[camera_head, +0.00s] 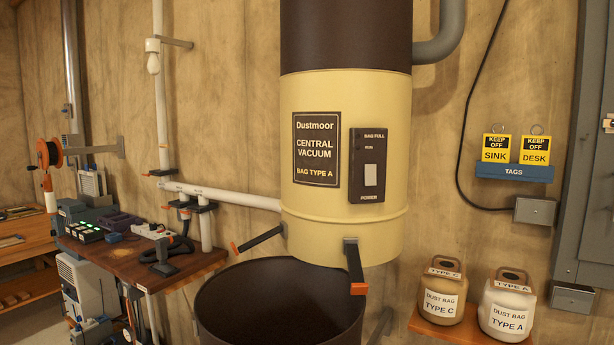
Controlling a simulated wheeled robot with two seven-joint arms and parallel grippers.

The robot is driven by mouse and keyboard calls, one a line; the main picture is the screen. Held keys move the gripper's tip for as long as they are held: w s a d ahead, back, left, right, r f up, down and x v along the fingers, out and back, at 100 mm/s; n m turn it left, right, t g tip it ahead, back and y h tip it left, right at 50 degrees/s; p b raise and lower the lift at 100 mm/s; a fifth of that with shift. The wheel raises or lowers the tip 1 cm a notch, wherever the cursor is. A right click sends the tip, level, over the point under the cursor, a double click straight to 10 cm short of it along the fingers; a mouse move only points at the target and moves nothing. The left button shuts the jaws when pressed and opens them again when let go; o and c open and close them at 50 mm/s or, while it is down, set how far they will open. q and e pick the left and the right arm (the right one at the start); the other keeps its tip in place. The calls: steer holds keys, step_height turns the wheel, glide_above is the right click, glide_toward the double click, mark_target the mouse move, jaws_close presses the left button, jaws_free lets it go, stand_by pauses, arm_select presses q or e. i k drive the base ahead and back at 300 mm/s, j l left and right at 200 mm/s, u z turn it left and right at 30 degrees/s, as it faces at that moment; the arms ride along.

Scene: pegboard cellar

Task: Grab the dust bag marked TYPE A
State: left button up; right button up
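The dust bag marked TYPE A (508,302) is a white, rounded bag with a brown top collar and a dark round opening. It stands upright at the lower right of the head view. The tan dust bag marked TYPE C (442,293) stands just to its left. Both rest on an orange-brown shelf (455,328) against the wall. Neither of my grippers shows in this view.
A cream central vacuum (345,225) labelled BAG TYPE A hangs left of the bags, above a dark open bin (282,300). A black lever with an orange tip (355,268) juts out near the bags. A blue tag rack (514,173) and grey boxes (572,297) are on the wall.

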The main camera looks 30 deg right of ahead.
mark_target(507, 308)
steer(key=z, duration=1.85)
